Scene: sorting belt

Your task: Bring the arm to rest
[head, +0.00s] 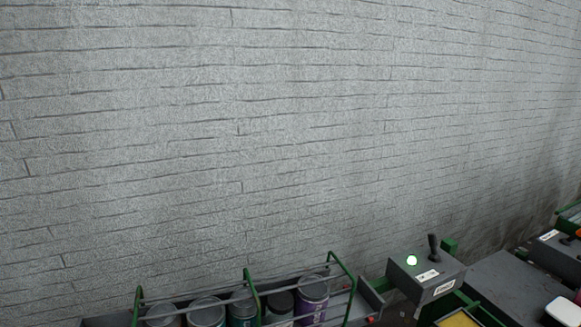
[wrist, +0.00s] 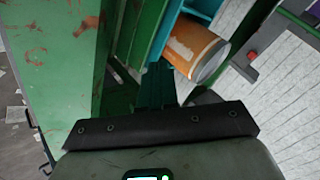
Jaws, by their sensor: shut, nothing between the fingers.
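My gripper (wrist: 157,72) shows in the wrist view, with its dark fingers together and nothing held between them. The fingers point toward green metal framing, and an orange can (wrist: 196,50) lies just beyond them to the right. I cannot tell whether the fingers touch the frame. The head view shows neither my arm nor my gripper.
In the head view a rack with green bars (head: 248,290) holds several cans. A grey control box (head: 425,275) with a lever and a lit green lamp stands to its right. A yellow surface (head: 458,320) lies below. A grey brick wall (head: 250,130) fills the back.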

